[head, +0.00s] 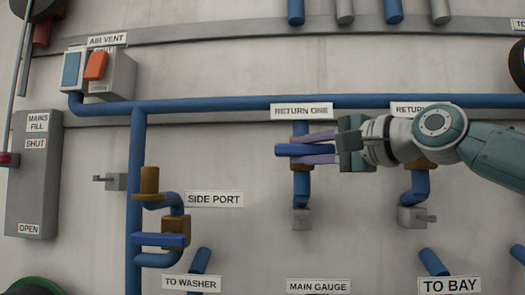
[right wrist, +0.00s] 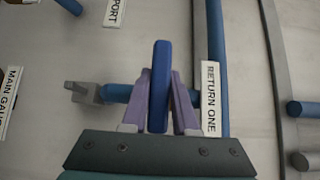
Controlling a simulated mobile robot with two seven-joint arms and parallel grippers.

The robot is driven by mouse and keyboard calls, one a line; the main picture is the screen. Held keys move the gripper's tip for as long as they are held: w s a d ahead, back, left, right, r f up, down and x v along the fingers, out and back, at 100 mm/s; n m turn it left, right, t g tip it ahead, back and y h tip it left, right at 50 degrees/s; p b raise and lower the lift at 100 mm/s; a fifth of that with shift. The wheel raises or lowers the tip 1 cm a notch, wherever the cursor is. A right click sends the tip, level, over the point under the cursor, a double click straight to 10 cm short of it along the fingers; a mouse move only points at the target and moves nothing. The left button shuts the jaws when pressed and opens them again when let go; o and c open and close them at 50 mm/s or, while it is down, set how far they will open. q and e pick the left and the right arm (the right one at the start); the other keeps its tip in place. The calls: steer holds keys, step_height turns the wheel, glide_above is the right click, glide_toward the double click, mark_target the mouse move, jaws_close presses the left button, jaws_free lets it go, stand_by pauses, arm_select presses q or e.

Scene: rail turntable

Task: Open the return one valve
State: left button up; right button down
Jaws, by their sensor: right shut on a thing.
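The return one valve has a blue lever handle (head: 290,150) below the RETURN ONE label (head: 302,111). The handle lies level, crosswise to its vertical blue pipe (head: 302,188). My right gripper (head: 312,148) comes in from the right, its purple fingers shut on the handle, one above and one below. In the right wrist view the blue handle (right wrist: 160,85) stands between the two fingers of the right gripper (right wrist: 160,103) and sticks out past them. The brass valve body is mostly hidden behind the fingers. My left gripper is out of view.
A second return valve is partly hidden behind my right arm, with a grey fitting (head: 414,217) below it. A side port valve with a level blue handle (head: 160,240) is at left. A long blue pipe (head: 230,106) runs above. The wall between the valves is clear.

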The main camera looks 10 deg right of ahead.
steer(key=shift+r+p, duration=0.1)
steer(key=shift+p, duration=0.35)
steer(key=n+g+h+p, duration=0.1)
steer(key=p, duration=0.1)
steer(key=n+g+h+p, duration=0.1)
steer(key=p, duration=0.2)
steer(key=n+g+p, duration=0.1)
steer(key=p, duration=0.1)
steer(key=shift+r+h, duration=0.25)
steer(key=shift+h, duration=0.15)
steer(key=shift+f+n+g+h+p, duration=0.2)
steer(key=shift+n+g+h+p, duration=0.45)
steer(key=shift+n+h, duration=0.2)
steer(key=shift+f+n+g+h, duration=0.1)
steer(key=shift+n+g+h, duration=0.45)
steer(key=shift+n+h, duration=0.45)
steer(key=shift+f+n+g+h, duration=0.1)
steer(key=shift+n+g+h, duration=0.55)
steer(key=shift+h, duration=0.9)
steer(key=c, duration=0.7)
jaws_free()
